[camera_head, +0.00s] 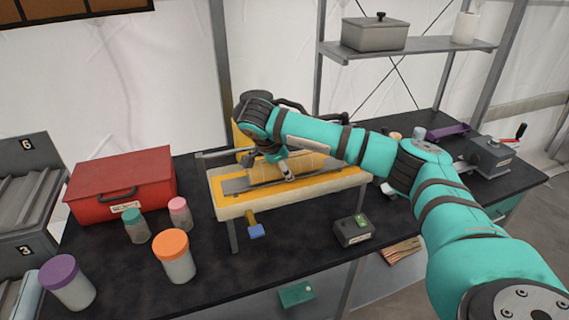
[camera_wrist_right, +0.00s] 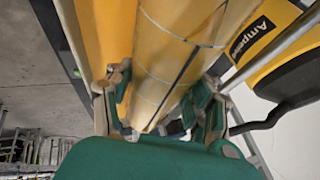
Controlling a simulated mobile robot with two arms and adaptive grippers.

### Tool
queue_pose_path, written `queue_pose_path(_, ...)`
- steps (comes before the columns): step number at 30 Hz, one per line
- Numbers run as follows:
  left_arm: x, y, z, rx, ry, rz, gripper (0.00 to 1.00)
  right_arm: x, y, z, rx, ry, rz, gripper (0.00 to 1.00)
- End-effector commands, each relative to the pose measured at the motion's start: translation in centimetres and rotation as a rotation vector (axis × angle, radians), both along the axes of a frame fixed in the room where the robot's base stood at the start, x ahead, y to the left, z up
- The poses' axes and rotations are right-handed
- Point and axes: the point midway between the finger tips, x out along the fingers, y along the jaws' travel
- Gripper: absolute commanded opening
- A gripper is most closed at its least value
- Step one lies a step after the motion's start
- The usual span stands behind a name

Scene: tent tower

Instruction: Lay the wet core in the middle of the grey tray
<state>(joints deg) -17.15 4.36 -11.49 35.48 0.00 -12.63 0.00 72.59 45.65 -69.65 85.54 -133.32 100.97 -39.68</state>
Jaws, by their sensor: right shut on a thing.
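My right gripper (camera_head: 284,168) is over a yellow-topped stand (camera_head: 258,208) in the head view, with its arm coming in from the right. In the right wrist view its green fingers (camera_wrist_right: 162,108) are shut on either side of a long, pale yellow round core (camera_wrist_right: 178,62) with thin dark lines along and across it. The core also shows in the head view (camera_head: 264,172), low over the stand's top and partly hidden by my gripper. Whether it touches the stand cannot be told. A grey strip (camera_head: 236,186) shows on the stand's top; I cannot tell whether this is the grey tray.
A red case (camera_head: 122,186) and several lidded jars, one orange-lidded (camera_head: 174,256), stand left on the dark bench (camera_head: 205,290). A small dark box (camera_head: 353,231) is in front of the stand. A yellow machine (camera_wrist_right: 268,45) is close to the core.

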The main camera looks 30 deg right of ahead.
Motion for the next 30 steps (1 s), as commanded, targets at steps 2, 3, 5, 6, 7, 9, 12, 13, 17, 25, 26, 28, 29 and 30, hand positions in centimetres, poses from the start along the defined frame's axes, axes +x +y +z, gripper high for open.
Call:
queue_pose_path(2, -0.02, 0.11, -0.03, 0.001, 0.001, -0.001, 0.4, -0.02, 0.05, -0.22, 0.0, 0.003, 0.001, 0.0)
queue_pose_path(3, -0.03, 0.14, -0.03, 0.002, 0.001, -0.001, 0.4, -0.03, 0.04, -0.23, 0.0, 0.003, 0.001, 0.0)
queue_pose_path(5, -0.03, 0.19, -0.03, 0.002, 0.001, -0.001, 0.4, -0.02, 0.05, -0.24, 0.0, 0.003, 0.001, 0.0)
queue_pose_path(6, -0.02, 0.22, -0.03, 0.002, 0.001, -0.002, 0.4, -0.03, 0.05, -0.25, 0.0, 0.003, 0.001, 0.0)
queue_pose_path(7, -0.03, 0.24, -0.03, 0.003, 0.0, -0.002, 0.4, -0.03, 0.04, -0.26, 0.0, 0.003, 0.001, 0.0)
queue_pose_path(9, -0.03, 0.27, -0.04, 0.003, 0.0, -0.002, 0.4, -0.03, 0.05, -0.28, 0.0, 0.003, 0.001, 0.0)
queue_pose_path(12, -0.02, 0.3, -0.05, 0.003, 0.0, -0.002, 0.4, -0.03, 0.05, -0.31, 0.001, 0.002, 0.001, 0.0)
queue_pose_path(13, -0.02, 0.3, -0.06, 0.003, 0.0, -0.002, 0.4, -0.03, 0.06, -0.33, 0.002, 0.003, 0.001, 0.0)
queue_pose_path(17, -0.05, 0.33, -0.06, 0.004, 0.0, -0.002, 0.4, -0.04, 0.07, -0.34, 0.001, 0.004, 0.002, 0.7)
queue_pose_path(25, -0.04, 0.34, -0.04, 0.004, 0.0, -0.002, 0.4, -0.03, 0.07, -0.24, 0.001, 0.002, 0.001, 0.83)
queue_pose_path(26, -0.04, 0.34, -0.04, 0.004, 0.0, -0.002, 0.4, -0.03, 0.07, -0.23, 0.001, 0.002, 0.001, 0.83)
queue_pose_path(28, -0.09, 0.53, -0.05, 0.006, 0.0, 0.0, 0.4, -0.08, 0.07, -0.32, 0.001, 0.005, 0.002, 0.83)
queue_pose_path(29, -0.13, 0.64, -0.05, 0.007, 0.0, 0.0, 0.4, -0.08, 0.1, -0.25, 0.001, 0.005, 0.001, 0.83)
queue_pose_path(30, -0.15, 0.66, -0.04, 0.007, 0.0, 0.001, 0.4, -0.09, 0.18, -0.07, 0.001, 0.004, 0.002, 0.83)
